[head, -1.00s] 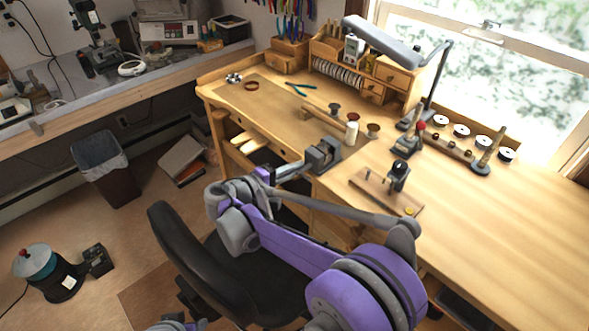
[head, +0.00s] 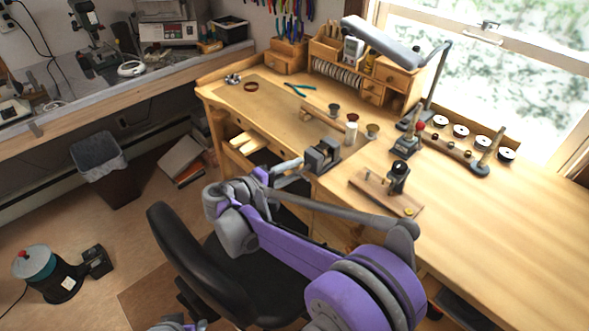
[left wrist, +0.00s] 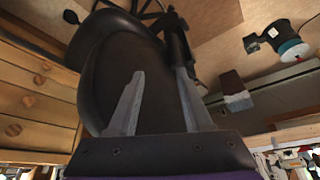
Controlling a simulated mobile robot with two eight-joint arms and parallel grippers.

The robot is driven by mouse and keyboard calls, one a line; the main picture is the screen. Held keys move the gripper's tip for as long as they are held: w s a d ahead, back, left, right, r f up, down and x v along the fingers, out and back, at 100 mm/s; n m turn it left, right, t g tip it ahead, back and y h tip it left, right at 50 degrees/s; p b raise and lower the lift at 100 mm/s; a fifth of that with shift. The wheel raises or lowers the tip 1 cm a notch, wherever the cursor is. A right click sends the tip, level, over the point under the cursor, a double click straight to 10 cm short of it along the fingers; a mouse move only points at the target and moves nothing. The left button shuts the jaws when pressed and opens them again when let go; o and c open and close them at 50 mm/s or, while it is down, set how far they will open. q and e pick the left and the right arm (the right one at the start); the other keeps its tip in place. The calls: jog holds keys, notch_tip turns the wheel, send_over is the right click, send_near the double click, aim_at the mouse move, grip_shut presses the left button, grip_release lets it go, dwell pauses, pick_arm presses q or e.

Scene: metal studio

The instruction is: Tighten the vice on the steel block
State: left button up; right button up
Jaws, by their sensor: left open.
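The dark grey vice (head: 324,157) sits at the front edge of the wooden bench, left of the window side. Its jaws are small in view, and I cannot clearly tell a steel block from them. My right gripper (head: 296,166) is at the vice's left side, at its handle end. Its fingers are too small to show whether they are open or shut, or whether they touch the handle. In the left wrist view my left gripper (left wrist: 160,100) has its two grey fingers spread apart with nothing between them. It is low, beside the black chair (left wrist: 110,70), away from the vice.
The black chair (head: 175,255) stands before the bench (head: 480,220), under my right arm. A wooden block with a dark tool (head: 385,190) lies right of the vice. A bin (head: 103,170) and a machine (head: 45,275) are on the floor.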

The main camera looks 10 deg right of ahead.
jog(key=v, duration=1)
jog(key=shift+a, duration=0.2)
jog(key=shift+s+r, duration=0.1)
